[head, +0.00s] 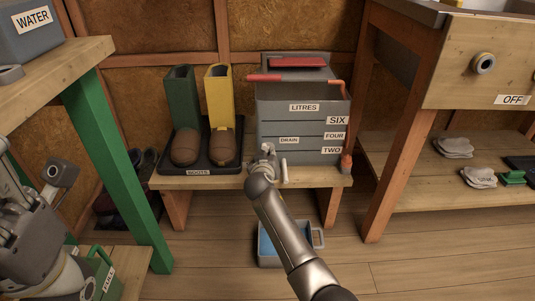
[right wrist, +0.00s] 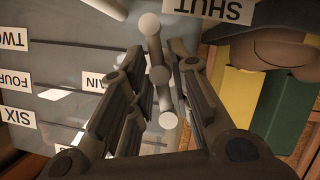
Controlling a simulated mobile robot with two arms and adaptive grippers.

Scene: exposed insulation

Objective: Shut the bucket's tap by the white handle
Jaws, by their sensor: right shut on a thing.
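The grey bucket (head: 303,145) stands on a low wooden bench, with labels LITRES, SIX, FOUR, TWO and DRAIN on its front. The white handle (head: 284,171) of its tap shows low on the front, just right of my right gripper (head: 268,151). In the right wrist view the white handle (right wrist: 153,50) is a bar with rounded ends, lying between the fingers of my right gripper (right wrist: 158,85), which is shut on it. The tap body is mostly hidden. My left gripper (head: 60,173) is at the far left, away from the bucket; its opening is unclear.
A green boot (head: 182,105) and a yellow boot (head: 219,95) stand on a dark tray left of the bucket. A grey tub (head: 318,237) with a blue inside sits on the floor below. A SHUT label (right wrist: 208,8) shows in the right wrist view.

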